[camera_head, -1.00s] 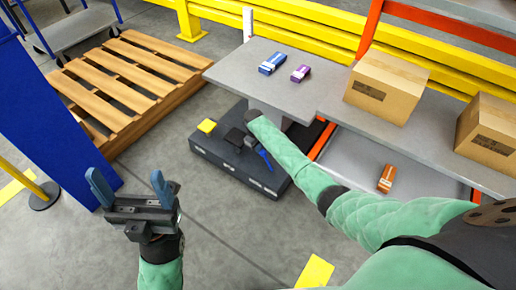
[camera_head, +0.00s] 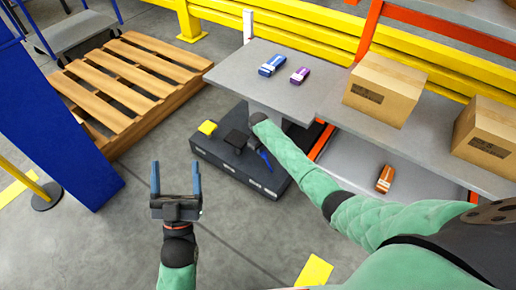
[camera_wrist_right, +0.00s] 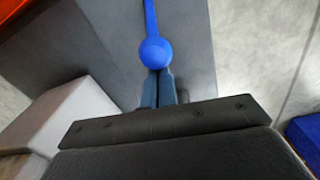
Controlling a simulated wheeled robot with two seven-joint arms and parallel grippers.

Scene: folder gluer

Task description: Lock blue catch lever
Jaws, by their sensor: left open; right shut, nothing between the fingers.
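The blue catch lever (camera_head: 265,160) stands at the right part of a dark grey base unit on the floor. In the right wrist view the lever's round blue knob (camera_wrist_right: 154,51) is right at the tips of my right gripper (camera_wrist_right: 157,74). The gripper's fingers are shut together with nothing between them; whether they touch the knob I cannot tell. In the head view my right arm reaches down to the unit and its fingers are mostly hidden. My left gripper (camera_head: 176,180) is open and empty over the floor, fingers pointing away from me.
Cardboard boxes (camera_head: 384,91) stand on the right. A wooden pallet (camera_head: 140,75) and a blue panel (camera_head: 60,130) are on the left.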

